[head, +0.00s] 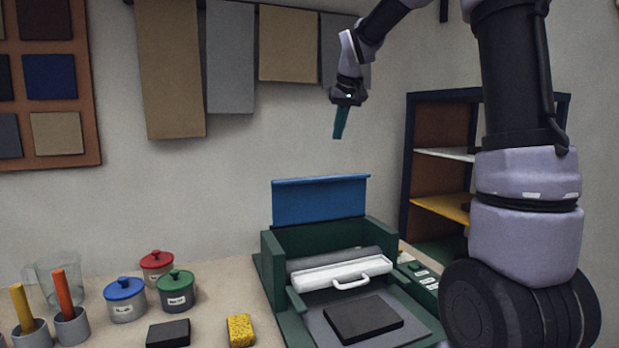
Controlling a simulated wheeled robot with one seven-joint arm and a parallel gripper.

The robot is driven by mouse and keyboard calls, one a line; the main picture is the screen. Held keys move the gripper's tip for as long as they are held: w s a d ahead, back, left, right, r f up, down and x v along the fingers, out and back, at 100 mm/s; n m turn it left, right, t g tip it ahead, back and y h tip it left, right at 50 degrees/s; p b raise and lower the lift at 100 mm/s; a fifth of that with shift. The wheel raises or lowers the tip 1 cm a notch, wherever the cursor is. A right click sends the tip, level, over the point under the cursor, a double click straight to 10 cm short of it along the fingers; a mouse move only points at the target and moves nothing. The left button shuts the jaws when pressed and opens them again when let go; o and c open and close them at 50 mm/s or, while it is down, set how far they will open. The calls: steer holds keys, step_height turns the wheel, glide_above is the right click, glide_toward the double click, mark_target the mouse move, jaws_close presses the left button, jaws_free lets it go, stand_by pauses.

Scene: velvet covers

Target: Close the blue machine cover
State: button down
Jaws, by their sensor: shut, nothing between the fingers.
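The blue machine cover (320,201) stands open, roughly upright, along the back edge of the dark green machine (272,262). Inside the machine are a grey roller and a white bar with a handle (343,273). A dark flat block (363,319) lies on the machine's front bed. My gripper (338,137) hangs in the air above the cover, its teal fingers pointing down. It is shut and empty, and apart from the cover.
Lidded pots in blue (125,300), red (156,266) and green (175,290) stand left of the machine, near a yellow sponge (241,330) and a dark block (168,334). A shelf unit (442,155) stands at the right. Fabric pieces hang on the wall.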

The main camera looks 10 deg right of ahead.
steer(key=w+a+f+n, duration=0.1)
steer(key=w+a+f, duration=0.15)
steer(key=w, duration=0.35)
steer(key=w+a+f+n, duration=0.1)
steer(key=w+a+f, duration=0.1)
steer(key=w+f, duration=0.3)
step_height(320, 180, down, 8)
steer(key=w, duration=0.1)
steer(key=shift+d+f, duration=0.15)
steer(key=shift+d, duration=0.05)
